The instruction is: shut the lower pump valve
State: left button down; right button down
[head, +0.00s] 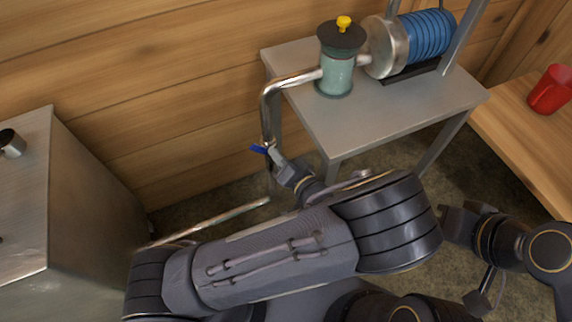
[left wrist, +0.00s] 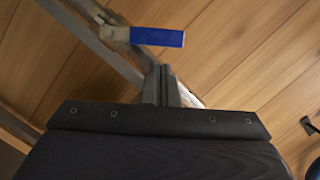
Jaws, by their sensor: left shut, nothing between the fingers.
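The valve's blue lever handle (head: 258,149) sits low on the steel pipe (head: 268,108) that bends down from the pump. The lever sticks out to the left, at an angle across the pipe. My left gripper (head: 276,156) is right beside the lever, on its right, with closed, empty fingertips. In the left wrist view the blue handle (left wrist: 157,37) lies sideways just beyond the shut fingertips (left wrist: 164,72). I cannot tell whether they touch it. Parts of my right arm show at lower right in the head view; I cannot make out its fingers.
A grey metal table (head: 390,118) carries a green canister (head: 338,76) with a yellow knob and a blue ribbed motor (head: 428,34). A steel cabinet (head: 92,200) stands at left. A red cup (head: 550,90) is on a wooden bench at right. A pipe (head: 215,219) runs low toward the cabinet.

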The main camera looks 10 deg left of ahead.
aim_at(258, 150)
pick_arm(q)
jog(key=shift+x, duration=1.7)
jog(key=shift+s+a+f+n+b, duration=0.1)
jog(key=shift+s+a+n+b, duration=0.2)
jog(key=shift+n, duration=0.2)
jog(key=shift+s+a+f+n+h, duration=0.2)
jog(key=shift+a+n+h, duration=0.15)
jog(key=shift+n, duration=0.15)
jog(key=shift+s+a+f+n+b, duration=0.3)
jog(key=shift+a+n+b, duration=0.1)
jog(key=shift+n+b, duration=0.25)
jog(key=a+f+n+h+b, duration=0.1)
jog(key=n+b, duration=0.1)
jog(key=s+a+f+n+t+h+b, duration=0.1)
jog(key=n+b, duration=0.1)
jog(key=shift+s+f, duration=0.15)
jog(key=shift+f, duration=0.25)
